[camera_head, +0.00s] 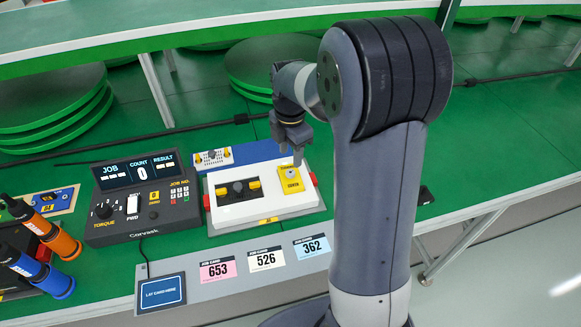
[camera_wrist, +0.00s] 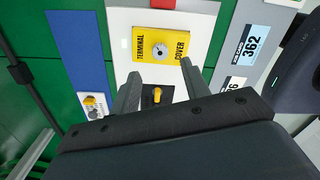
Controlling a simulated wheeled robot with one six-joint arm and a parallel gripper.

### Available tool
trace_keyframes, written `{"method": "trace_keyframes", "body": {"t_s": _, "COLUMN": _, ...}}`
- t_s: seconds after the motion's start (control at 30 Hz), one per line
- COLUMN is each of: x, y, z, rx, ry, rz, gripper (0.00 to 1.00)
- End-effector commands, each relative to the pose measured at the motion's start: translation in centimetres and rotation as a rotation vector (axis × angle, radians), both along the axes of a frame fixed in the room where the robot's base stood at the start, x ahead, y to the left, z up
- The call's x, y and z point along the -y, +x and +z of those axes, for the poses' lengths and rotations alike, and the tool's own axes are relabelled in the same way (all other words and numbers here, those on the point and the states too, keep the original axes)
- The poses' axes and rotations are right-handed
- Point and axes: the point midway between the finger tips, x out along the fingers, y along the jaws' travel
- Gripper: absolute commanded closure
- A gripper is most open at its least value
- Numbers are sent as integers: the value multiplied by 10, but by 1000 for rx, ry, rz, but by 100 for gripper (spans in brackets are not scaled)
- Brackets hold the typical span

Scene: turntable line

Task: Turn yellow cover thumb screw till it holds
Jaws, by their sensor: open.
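The yellow cover (camera_wrist: 144,49), printed TERMINAL COVER, lies on the right part of a white fixture and also shows in the head view (camera_head: 291,187). Its grey thumb screw (camera_wrist: 161,51) sits in the middle of the cover; how tight it is cannot be seen. My gripper (camera_head: 296,158) hangs over the back edge of the cover. In the wrist view its two fingers (camera_wrist: 159,69) are apart with nothing between them, and the screw lies beyond their tips.
The white fixture (camera_head: 228,217) has a black recess with yellow parts and red side tabs. A small terminal part (camera_head: 213,158) lies on a blue pad behind. The controller (camera_head: 140,197) reads count 0. Job cards 653, 526 and 362 (camera_head: 312,246) lie in front. Orange and blue drivers (camera_head: 62,243) stand left.

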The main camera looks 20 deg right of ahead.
Motion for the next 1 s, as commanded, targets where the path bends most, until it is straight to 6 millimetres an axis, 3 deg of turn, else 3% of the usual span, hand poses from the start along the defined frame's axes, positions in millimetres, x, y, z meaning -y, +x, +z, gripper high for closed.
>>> {"method": "trace_keyframes", "body": {"t_s": 0.2, "x": 0, "y": -1, "z": -41, "rx": -4, "ry": 0, "rz": -1, "gripper": 56}}
{"method": "trace_keyframes", "body": {"t_s": 0.4, "x": 0, "y": 0, "z": -60, "rx": -1, "ry": 0, "rz": -2, "gripper": 56}}
{"method": "trace_keyframes", "body": {"t_s": 0.73, "x": 0, "y": 0, "z": -64, "rx": 0, "ry": 0, "rz": -2, "gripper": 56}}
{"method": "trace_keyframes", "body": {"t_s": 1.0, "x": 0, "y": 0, "z": -64, "rx": 0, "ry": 0, "rz": -2, "gripper": 77}}
